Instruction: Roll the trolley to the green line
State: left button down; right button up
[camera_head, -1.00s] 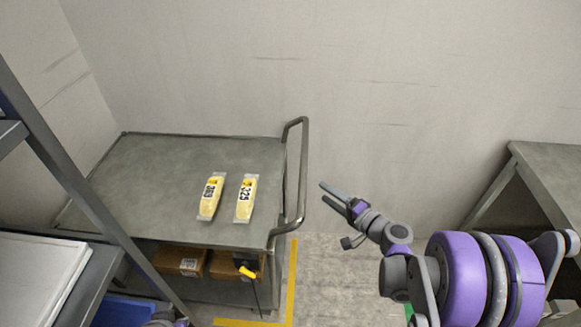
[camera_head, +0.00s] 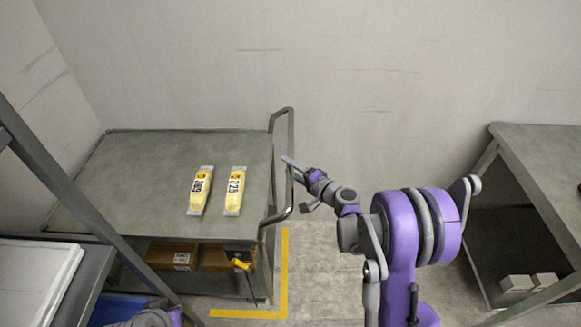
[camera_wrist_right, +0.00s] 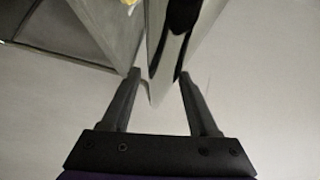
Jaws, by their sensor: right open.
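The grey metal trolley (camera_head: 120,180) stands against the back wall at the left, with its tubular handle (camera_head: 291,150) on its right end. Two yellow packs with printed numbers, a left one (camera_head: 200,190) and a right one (camera_head: 235,190), lie on its top. My right gripper (camera_head: 289,165) is open at the handle. In the right wrist view, the shiny handle bar (camera_wrist_right: 165,55) runs between and beyond the spread fingertips (camera_wrist_right: 159,76); I cannot tell whether they touch it. No green line shows now. My left gripper is not in view.
Yellow floor tape (camera_head: 284,275) corners by the trolley's right end. Cardboard boxes (camera_head: 172,257) and a yellow-handled tool (camera_head: 241,264) are at its lower level. A rack post (camera_head: 75,200) crosses the left.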

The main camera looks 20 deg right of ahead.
grip_shut()
dwell(1.4)
